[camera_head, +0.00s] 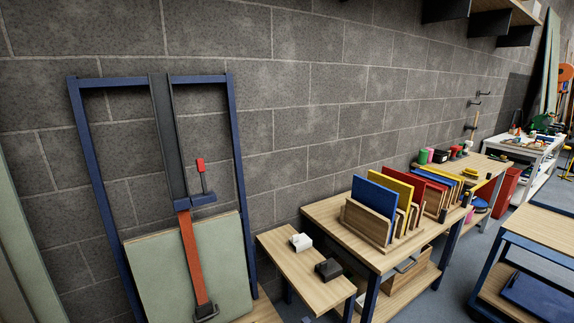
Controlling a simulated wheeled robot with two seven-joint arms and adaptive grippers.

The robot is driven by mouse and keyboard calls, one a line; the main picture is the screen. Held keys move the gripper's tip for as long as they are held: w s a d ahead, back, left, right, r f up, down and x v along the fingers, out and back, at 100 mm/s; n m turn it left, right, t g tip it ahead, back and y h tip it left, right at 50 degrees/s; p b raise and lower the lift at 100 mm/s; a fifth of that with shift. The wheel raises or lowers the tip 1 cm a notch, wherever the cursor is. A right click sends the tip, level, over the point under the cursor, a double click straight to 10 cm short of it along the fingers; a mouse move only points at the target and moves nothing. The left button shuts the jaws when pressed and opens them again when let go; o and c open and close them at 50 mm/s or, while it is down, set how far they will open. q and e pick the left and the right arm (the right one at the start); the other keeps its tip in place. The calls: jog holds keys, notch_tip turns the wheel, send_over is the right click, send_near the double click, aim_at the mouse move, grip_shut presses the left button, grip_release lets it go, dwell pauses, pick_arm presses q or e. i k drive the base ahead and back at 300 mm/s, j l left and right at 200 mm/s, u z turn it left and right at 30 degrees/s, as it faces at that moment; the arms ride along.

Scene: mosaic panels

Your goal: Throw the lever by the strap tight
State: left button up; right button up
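A lever with a red grip (200,164) and a short grey shaft stands upright on a small dark blue bracket (202,200). An orange-red strap (192,255) runs down from beside the bracket, across a pale green panel (150,270), to a dark fitting (206,312) near the bottom. I cannot tell how tight the strap is. The panel leans within a blue metal frame (235,150) with a dark upright (165,130) in its middle. Neither of my grippers is in view.
A low wooden bench (290,268) right of the frame holds a white block (301,242) and a black block (328,269). A table (325,215) with coloured panels in wooden racks stands further right. A grey block wall (290,110) is behind.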

aim_at(200, 163)
jog(key=i+l+u, duration=0.15)
jog(key=l+u, duration=0.25)
jog(key=l, duration=0.15)
jog(key=i+l+u, duration=0.1)
jog(key=l+u, duration=0.3)
jog(key=l, duration=0.15)
jog(key=l+u, duration=0.35)
jog(key=l, duration=0.25)
jog(key=k+l+u, duration=0.1)
jog(key=l+u, duration=0.3)
jog(key=l, duration=0.15)
